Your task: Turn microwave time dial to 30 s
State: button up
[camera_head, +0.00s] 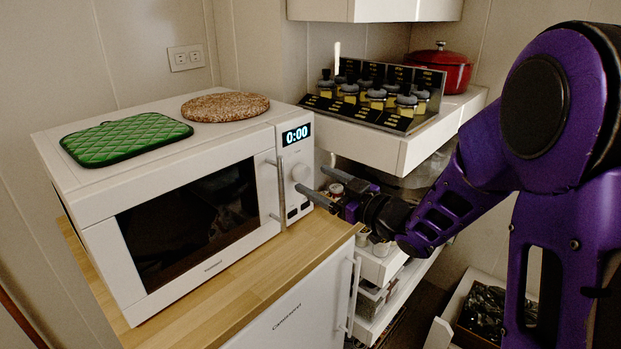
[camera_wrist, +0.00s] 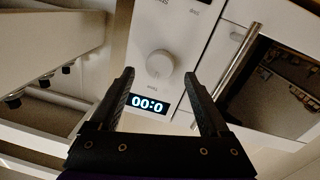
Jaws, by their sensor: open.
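The white microwave (camera_head: 100,205) stands on a wooden top, and its display (camera_head: 296,135) reads 0:00. The round, pale time dial (camera_head: 300,172) is below the display on the control panel; it also shows in the wrist view (camera_wrist: 159,64), along with the display (camera_wrist: 147,103). My gripper (camera_head: 311,183) is in front of the control panel, close to the dial. In the wrist view my gripper (camera_wrist: 158,78) is open and empty, with the dial between and just beyond its two fingertips. I cannot tell whether a finger touches the panel.
The vertical door handle (camera_head: 281,193) stands out just left of the dial. A green quilted mitt (camera_head: 126,139) and a round woven trivet (camera_head: 225,106) lie on the microwave. To the right, a shelf holds a rack of jars (camera_head: 375,95) and a red pot (camera_head: 441,68).

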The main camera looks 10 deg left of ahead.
aim_at(302, 173)
jog(key=shift+x, duration=1.35)
grip_shut()
